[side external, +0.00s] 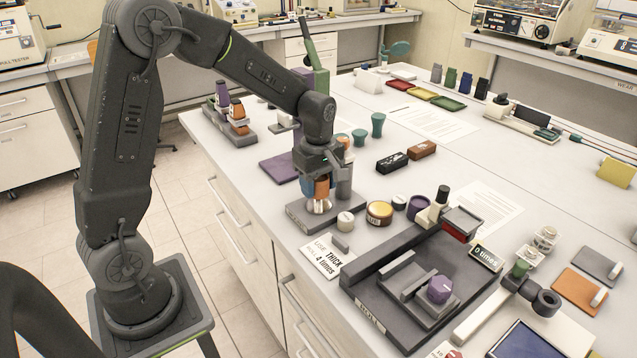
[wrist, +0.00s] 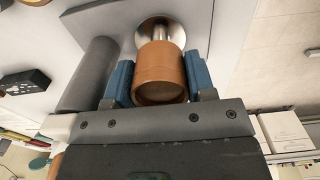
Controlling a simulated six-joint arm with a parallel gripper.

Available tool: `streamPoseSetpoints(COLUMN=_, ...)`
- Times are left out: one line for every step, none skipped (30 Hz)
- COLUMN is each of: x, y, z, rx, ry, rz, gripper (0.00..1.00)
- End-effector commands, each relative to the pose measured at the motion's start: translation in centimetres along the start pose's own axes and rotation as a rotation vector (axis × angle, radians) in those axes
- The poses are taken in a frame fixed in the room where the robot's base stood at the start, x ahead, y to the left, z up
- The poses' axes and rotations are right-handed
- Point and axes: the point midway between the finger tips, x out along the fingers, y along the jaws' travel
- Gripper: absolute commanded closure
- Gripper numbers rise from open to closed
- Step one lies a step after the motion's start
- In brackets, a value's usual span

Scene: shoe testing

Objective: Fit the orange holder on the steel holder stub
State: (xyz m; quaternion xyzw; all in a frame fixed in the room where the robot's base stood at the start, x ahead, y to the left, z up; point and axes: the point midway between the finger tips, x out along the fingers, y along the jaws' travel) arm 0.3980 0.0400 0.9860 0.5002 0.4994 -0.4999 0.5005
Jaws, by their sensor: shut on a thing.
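The orange holder (wrist: 160,72) is a short cylinder between the two blue finger pads of my gripper (wrist: 159,84), which is shut on it. In the side view my gripper (side external: 319,182) points down with the orange holder (side external: 321,187) at its tip. The steel holder stub (wrist: 159,31) is a shiny pin on a round bright flange, in line with the holder's far end. The flange (side external: 319,207) also shows just under the holder in the side view. The holder's far end overlaps the pin in the wrist view; I cannot tell how far it is over it.
The stub's grey base plate (side external: 298,214) also carries a tall grey post (wrist: 91,76) close beside the gripper. A yellow-topped tin (side external: 379,212), a small pale cylinder (side external: 345,221) and a dark rig (side external: 408,280) stand to the right. A purple mat (side external: 279,168) lies behind.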

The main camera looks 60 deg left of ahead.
Motion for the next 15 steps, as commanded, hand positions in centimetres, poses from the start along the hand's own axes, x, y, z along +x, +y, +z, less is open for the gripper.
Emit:
streamPoseSetpoints(x=-0.03, y=0.01, z=0.0, rx=0.0, ry=0.0, rz=0.001, gripper=0.77)
streamPoseSetpoints(x=-0.03, y=0.01, z=0.0, rx=0.0, ry=0.0, rz=0.001, gripper=0.77)
streamPoseSetpoints(x=-0.03, y=0.01, z=0.0, rx=0.0, ry=0.0, rz=0.001, gripper=0.77)
streamPoseSetpoints(x=-0.03, y=0.01, z=0.0, rx=0.0, ry=0.0, rz=0.001, gripper=0.77)
streamPoseSetpoints(x=-0.03, y=0.01, z=0.0, rx=0.0, ry=0.0, rz=0.001, gripper=0.77)
streamPoseSetpoints(x=-0.02, y=0.01, z=0.0, rx=0.0, ry=0.0, rz=0.001, gripper=0.77)
streamPoseSetpoints(x=-0.02, y=0.01, z=0.0, rx=0.0, ry=0.0, rz=0.001, gripper=0.77)
streamPoseSetpoints(x=-0.01, y=0.01, z=0.0, rx=0.0, ry=0.0, rz=0.001, gripper=0.77)
streamPoseSetpoints(x=0.03, y=0.01, z=0.0, rx=0.0, ry=0.0, rz=0.0, gripper=0.77)
streamPoseSetpoints(x=0.06, y=0.01, z=0.0, rx=0.0, ry=0.0, rz=0.0, gripper=0.77)
streamPoseSetpoints(x=0.11, y=0.01, z=0.0, rx=0.0, ry=0.0, rz=0.0, gripper=0.77)
streamPoseSetpoints(x=0.18, y=0.0, z=0.0, rx=0.0, ry=0.0, rz=0.0, gripper=0.77)
streamPoseSetpoints(x=0.24, y=0.0, z=0.0, rx=0.0, ry=0.0, rz=-0.001, gripper=0.77)
streamPoseSetpoints(x=0.31, y=-0.01, z=0.0, rx=0.0, ry=0.0, rz=-0.001, gripper=0.77)
streamPoseSetpoints(x=0.41, y=-0.01, z=0.0, rx=0.0, ry=0.0, rz=-0.001, gripper=0.77)
